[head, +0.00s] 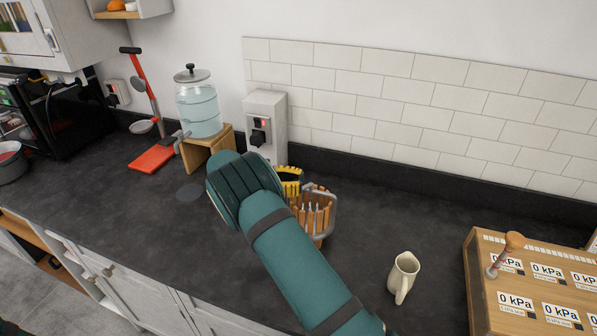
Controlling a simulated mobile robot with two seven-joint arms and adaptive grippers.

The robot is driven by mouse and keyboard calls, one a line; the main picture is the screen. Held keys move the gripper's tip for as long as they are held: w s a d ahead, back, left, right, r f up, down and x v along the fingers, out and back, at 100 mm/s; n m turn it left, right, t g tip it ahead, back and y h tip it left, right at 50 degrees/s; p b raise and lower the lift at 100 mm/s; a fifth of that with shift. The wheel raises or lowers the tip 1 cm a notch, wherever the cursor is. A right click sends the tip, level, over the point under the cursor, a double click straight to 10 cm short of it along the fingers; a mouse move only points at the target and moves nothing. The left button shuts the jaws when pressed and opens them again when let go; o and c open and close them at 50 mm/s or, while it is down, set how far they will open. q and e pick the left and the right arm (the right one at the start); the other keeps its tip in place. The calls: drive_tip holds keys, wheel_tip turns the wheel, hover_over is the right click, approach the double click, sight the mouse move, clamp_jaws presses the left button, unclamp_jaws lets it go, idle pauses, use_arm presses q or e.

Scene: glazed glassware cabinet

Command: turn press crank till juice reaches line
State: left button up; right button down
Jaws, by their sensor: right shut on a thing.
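The press (318,222) stands on the dark counter in the middle of the head view. It has upright wooden slats and grey metal around them. My right arm crosses in front of it and hides its left side. My right gripper (289,184) shows only as a small yellow and black part beside the arm, at the top left of the press. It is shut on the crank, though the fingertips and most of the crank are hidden. I cannot see juice or a fill line. My left gripper is out of view.
A cream jug (403,277) stands right of the press. A wooden panel (478,268) with kPa displays and a lever is at the far right. Behind are a grey switch box (277,103), a glass dispenser (203,108) on a wooden stand and a red stand (152,158).

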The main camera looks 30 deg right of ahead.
drive_tip(key=shift+w+r+m+g+y+p, duration=0.1)
drive_tip(key=shift+w+m+g+y+p, duration=0.15)
drive_tip(key=shift+m+g+y+p, duration=0.4)
drive_tip(key=shift+w+m+g+y+p, duration=0.2)
drive_tip(key=shift+m+g+y+p, duration=0.25)
drive_tip(key=shift+p, duration=0.35)
drive_tip(key=c, duration=0.8)
unclamp_jaws()
drive_tip(key=shift+c, duration=0.2)
wheel_tip(320, 180, up, 10)
drive_tip(key=shift+f, duration=0.1)
